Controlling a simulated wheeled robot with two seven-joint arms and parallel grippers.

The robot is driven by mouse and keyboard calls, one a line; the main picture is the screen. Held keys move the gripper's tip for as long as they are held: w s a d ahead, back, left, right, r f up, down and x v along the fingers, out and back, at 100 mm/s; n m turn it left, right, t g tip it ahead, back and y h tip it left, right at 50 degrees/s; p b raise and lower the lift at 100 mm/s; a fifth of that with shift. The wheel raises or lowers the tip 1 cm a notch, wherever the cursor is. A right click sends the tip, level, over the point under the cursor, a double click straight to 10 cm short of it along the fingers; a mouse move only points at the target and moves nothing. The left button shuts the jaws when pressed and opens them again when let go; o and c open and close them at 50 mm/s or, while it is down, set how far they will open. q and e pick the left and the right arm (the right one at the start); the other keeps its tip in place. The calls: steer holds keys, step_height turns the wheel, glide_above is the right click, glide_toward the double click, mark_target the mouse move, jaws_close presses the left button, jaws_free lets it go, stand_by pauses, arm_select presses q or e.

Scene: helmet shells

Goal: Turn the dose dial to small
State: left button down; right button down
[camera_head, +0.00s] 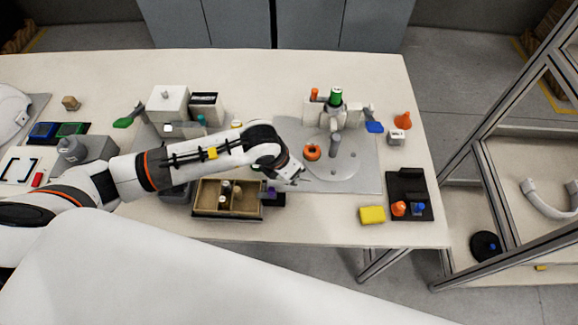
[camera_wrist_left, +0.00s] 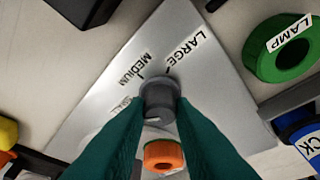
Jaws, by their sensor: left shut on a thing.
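In the left wrist view the dose dial is a dark grey knob (camera_wrist_left: 158,95) on a silver plate (camera_wrist_left: 105,88). The plate carries the words LARGE, MEDIUM and a partly blurred SMALL around the knob's upper and left side. The two teal fingers of my left gripper (camera_wrist_left: 158,112) are shut on the knob, one on each side. I cannot tell which word the knob points at. In the head view my left gripper (camera_head: 292,175) is over the middle right of the table, and its fingertips and the dial are not clear. My right gripper is not in view.
An orange ring-like part (camera_wrist_left: 163,155) lies between the fingers, below the knob. A green LAMP ring (camera_wrist_left: 285,50) and a blue labelled part (camera_wrist_left: 303,135) are at the right. In the head view a wooden box (camera_head: 213,212) and yellow block (camera_head: 372,214) are near the front edge.

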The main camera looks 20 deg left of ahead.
arm_select(q)
steer(key=c, duration=1.2)
jaws_free()
steer(key=shift+c, duration=0.2)
steer(key=shift+r, duration=0.1)
steer(key=b+v, duration=0.2)
steer(key=v, duration=1)
steer(key=shift+s+a, duration=0.1)
